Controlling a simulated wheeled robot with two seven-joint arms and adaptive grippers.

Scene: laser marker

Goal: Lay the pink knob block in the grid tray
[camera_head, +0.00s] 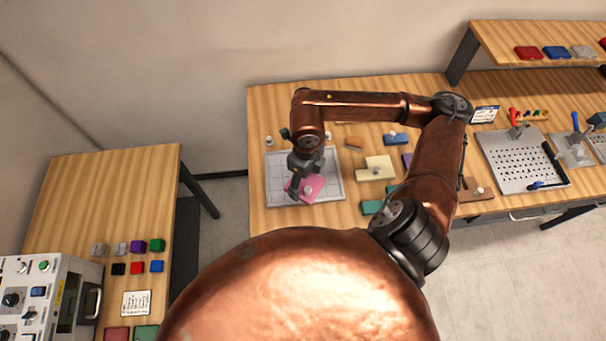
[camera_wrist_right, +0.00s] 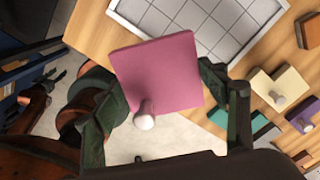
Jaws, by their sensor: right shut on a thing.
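The pink knob block (camera_head: 314,184) is a flat square plate with a pale round knob. In the head view it overlaps the front middle of the grid tray (camera_head: 275,162), a pale tray with dark grid lines. My right gripper (camera_head: 305,181) is shut on the block. In the right wrist view the block (camera_wrist_right: 165,75) sits tilted between the two fingers, its knob (camera_wrist_right: 145,118) towards the camera. The grid tray (camera_wrist_right: 243,55) shows beyond it, and the block appears raised above the tabletop. Any gap between block and tray is hard to judge. My left gripper is not in view.
Right of the tray lie a cream knob block (camera_head: 378,163), a blue one (camera_head: 396,139), an orange one (camera_head: 354,142) and a teal one (camera_head: 372,207). A perforated plate (camera_head: 520,160) lies farther right. A separate table (camera_head: 95,190) stands at left.

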